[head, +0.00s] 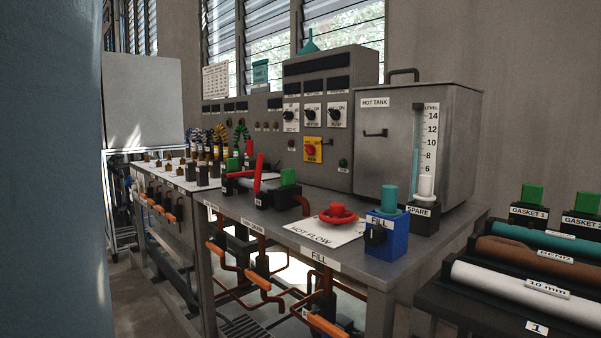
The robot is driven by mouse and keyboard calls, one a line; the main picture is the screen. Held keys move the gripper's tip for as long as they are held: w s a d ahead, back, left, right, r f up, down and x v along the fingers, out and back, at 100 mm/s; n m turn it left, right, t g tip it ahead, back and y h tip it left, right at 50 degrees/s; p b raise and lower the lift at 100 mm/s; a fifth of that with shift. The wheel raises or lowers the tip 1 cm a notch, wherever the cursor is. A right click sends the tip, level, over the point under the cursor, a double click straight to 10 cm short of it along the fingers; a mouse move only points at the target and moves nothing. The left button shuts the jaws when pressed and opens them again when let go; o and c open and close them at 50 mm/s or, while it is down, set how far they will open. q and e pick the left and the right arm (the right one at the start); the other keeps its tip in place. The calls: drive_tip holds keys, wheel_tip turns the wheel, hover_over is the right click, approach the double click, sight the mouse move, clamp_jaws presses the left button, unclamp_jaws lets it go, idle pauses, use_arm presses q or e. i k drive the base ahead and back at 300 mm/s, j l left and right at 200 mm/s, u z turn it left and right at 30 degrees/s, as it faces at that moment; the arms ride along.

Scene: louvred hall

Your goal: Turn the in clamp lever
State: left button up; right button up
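In the head view, a clamp fixture stands on the grey bench, in the middle of the picture. A tall red lever (258,172) stands nearly upright near its right end. A second, smaller red part (249,147) shows at its left end, behind the left green block (233,164). The right green block (289,176) sits beside the tall lever. A dark grey cylinder (240,184) lies between the ends. I cannot read which lever is marked in. Neither of my grippers is in view.
The bench top (232,209) carries a red handwheel (338,214) on a HOT FLOW plate, a blue FILL block (385,235) and a SPARE holder (423,217). The hot tank (400,160) and control panel stand behind. A rack of pipes (520,289) is at right. A blue-grey surface blocks the left edge.

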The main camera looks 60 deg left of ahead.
sight(260, 157)
drive_tip(key=u, duration=2.1)
drive_tip(key=i+j+z, duration=0.1)
drive_tip(key=z, duration=0.3)
drive_tip(key=i+j+z, duration=0.1)
drive_tip(key=j+z, duration=0.25)
drive_tip(key=i+j+z, duration=0.1)
drive_tip(key=z, duration=0.3)
